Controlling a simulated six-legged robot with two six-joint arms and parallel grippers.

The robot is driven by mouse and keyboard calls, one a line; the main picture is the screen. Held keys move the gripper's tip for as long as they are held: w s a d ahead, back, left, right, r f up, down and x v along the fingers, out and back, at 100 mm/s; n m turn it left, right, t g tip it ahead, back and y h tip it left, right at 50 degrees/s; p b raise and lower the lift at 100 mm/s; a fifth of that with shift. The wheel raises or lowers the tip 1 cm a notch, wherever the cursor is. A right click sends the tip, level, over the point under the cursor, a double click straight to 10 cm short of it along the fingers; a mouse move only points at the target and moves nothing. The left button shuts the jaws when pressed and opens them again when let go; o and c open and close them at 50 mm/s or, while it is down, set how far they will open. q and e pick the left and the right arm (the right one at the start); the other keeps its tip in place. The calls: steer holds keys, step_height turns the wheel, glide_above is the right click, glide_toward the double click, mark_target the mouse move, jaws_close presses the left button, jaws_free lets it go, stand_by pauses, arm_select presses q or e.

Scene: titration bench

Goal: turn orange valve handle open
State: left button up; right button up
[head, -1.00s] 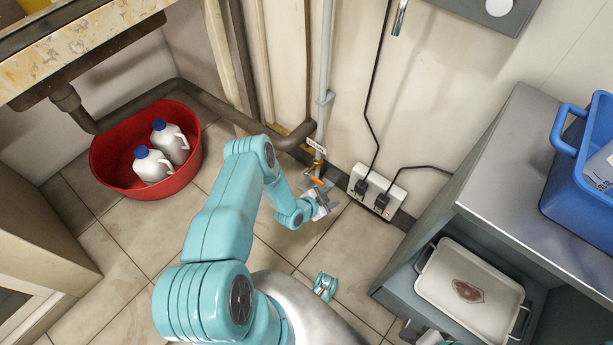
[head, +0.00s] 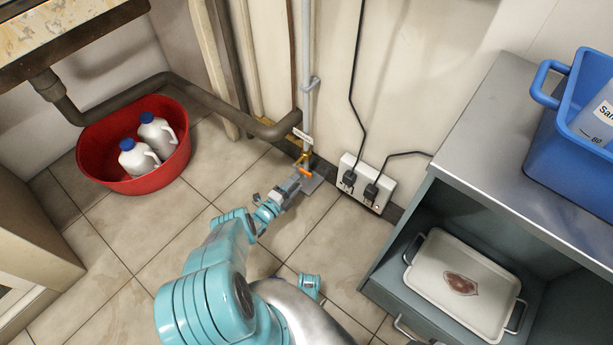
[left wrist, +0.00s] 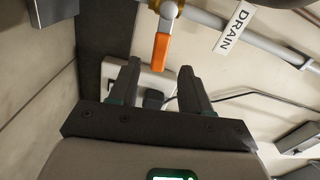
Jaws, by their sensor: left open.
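The orange valve handle (head: 304,172) is at the foot of a grey pipe by the wall, near the floor. In the left wrist view the handle (left wrist: 162,45) hangs from a brass valve body (left wrist: 168,9), with a white DRAIN tag (left wrist: 232,30) beside it. My left gripper (head: 290,185) is just short of the handle in the head view. In the left wrist view its two fingers (left wrist: 156,78) are apart, with the handle's lower end beyond and above the gap between them. Nothing is between the fingers. My right gripper is not clearly seen.
A double socket (head: 367,183) with two black plugs is on the wall right of the valve. A red tub (head: 120,185) with two white jugs stands at left. A grey shelf unit (head: 470,180) with a tray and a blue crate (head: 580,170) is at right.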

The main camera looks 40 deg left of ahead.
arm_select(q)
steer(key=w+b, duration=0.1)
steer(key=w, duration=0.3)
steer(key=w+b, duration=0.1)
steer(key=w, duration=0.2)
steer(key=shift+a+b, duration=0.35)
steer(key=shift+s, duration=0.1)
jaws_close()
